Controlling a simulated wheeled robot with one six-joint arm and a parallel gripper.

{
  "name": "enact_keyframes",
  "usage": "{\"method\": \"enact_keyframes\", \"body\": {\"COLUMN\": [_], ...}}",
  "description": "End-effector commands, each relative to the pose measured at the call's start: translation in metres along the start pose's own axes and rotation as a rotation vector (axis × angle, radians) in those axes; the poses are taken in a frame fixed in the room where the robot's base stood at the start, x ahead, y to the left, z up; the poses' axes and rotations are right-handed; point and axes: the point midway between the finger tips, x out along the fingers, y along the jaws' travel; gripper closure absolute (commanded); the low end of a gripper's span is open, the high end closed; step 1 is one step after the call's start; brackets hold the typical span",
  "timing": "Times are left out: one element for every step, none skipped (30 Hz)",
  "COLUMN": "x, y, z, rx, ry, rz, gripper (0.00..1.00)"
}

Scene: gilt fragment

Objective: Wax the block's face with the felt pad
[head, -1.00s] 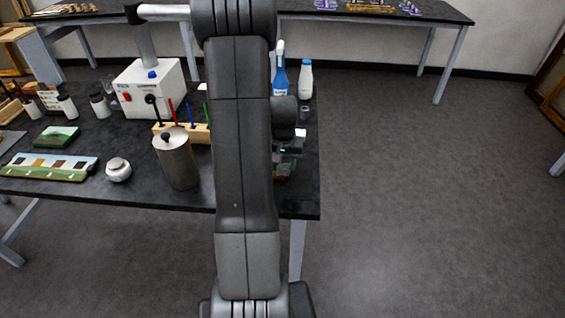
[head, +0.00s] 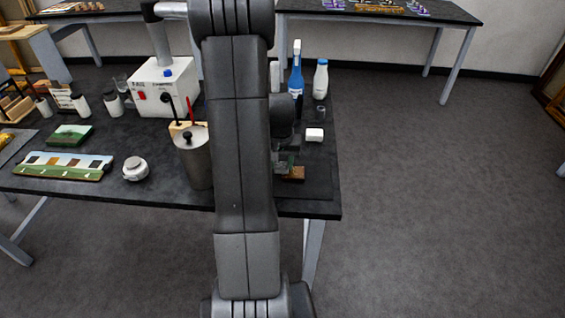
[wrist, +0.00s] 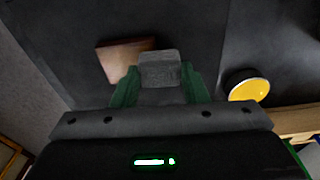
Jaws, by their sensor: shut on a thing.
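My gripper (wrist: 158,88) is shut on a grey felt pad (wrist: 160,68), held between its green fingers in the wrist view. The brown block (wrist: 120,58) lies on the dark table beyond the pad, to its left. The pad overlaps the block's right edge in that view; I cannot tell whether they touch. In the head view the block (head: 294,173) shows near the table's front right corner, just right of my arm. My gripper is mostly hidden there behind the arm. A round tin with a yellow top (wrist: 247,88), perhaps the wax, is right of the pad.
A white block-like item (head: 314,135), a blue bottle (head: 296,80) and a white bottle (head: 320,80) stand behind the block. The table's front and right edges are close to the block.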

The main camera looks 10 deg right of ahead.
Motion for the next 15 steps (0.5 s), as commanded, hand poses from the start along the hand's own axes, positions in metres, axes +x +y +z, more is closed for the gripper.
{"method": "enact_keyframes", "body": {"x": [-0.014, -0.022, -0.024, -0.026, -0.029, -0.033, -0.035, -0.038, -0.042, -0.045, -0.047, -0.051, -0.053, -0.056, -0.060], "y": [0.000, 0.000, 0.000, 0.000, 0.000, 0.000, 0.000, 0.000, 0.000, 0.000, 0.000, 0.000, 0.000, 0.000, 0.000], "z": [-0.002, -0.003, -0.003, -0.003, -0.003, -0.003, -0.004, -0.004, -0.004, -0.004, -0.004, -0.005, -0.005, -0.005, -0.005], "rx": [-0.001, -0.001, -0.001, -0.001, -0.001, -0.002, -0.002, -0.002, -0.002, -0.002, -0.003, -0.003, -0.003, -0.003, -0.003], "ry": [0.005, 0.006, 0.002, 0.002, 0.002, 0.002, 0.002, 0.002, 0.002, 0.002, 0.002, 0.002, 0.002, 0.002, 0.002], "rz": [-0.001, -0.001, 0.000, 0.000, 0.000, 0.000, 0.000, 0.000, 0.000, 0.000, 0.000, 0.000, -0.001, -0.001, -0.001], "gripper": [0.79, 0.79, 0.79, 0.79, 0.79, 0.79, 0.79, 0.79, 0.79, 0.79, 0.79, 0.79, 0.79, 0.79, 0.79]}}
